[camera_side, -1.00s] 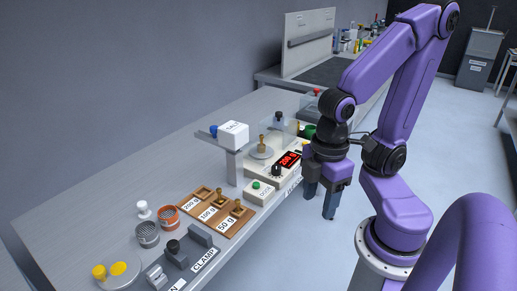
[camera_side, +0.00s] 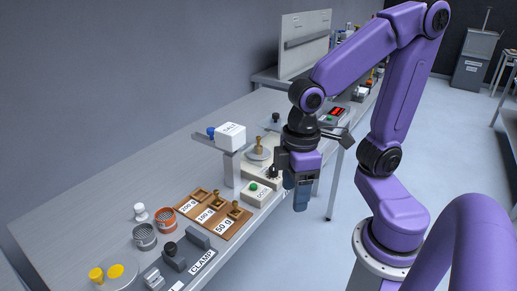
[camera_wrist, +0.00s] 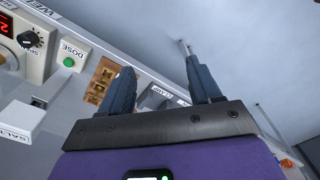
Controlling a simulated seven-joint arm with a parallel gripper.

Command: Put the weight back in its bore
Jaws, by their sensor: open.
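A brass weight (camera_side: 258,145) stands upright on the round pan (camera_side: 259,154) of the balance in the side view. The wooden weight block (camera_side: 226,222) lies nearer the camera, with bores labelled 200 g, 100 g and 50 g. A brass weight (camera_side: 235,206) stands at the 50 g place. The 200 g bore (camera_side: 200,193) looks empty; the 100 g place is too small to tell surely. My gripper (camera_side: 297,200) is open and empty, pointing down at the bench's front edge, right of the balance. In the wrist view my gripper (camera_wrist: 158,68) has nothing between its fingers, and the block (camera_wrist: 104,77) shows partly behind the left finger.
A white salt hopper (camera_side: 231,136) on a post stands left of the pan. The box with the green DOSE button (camera_side: 254,187) is between block and balance. A clamp (camera_side: 198,238), sieves (camera_side: 145,236) and a dish with yellow pieces (camera_side: 117,271) stand nearer the camera.

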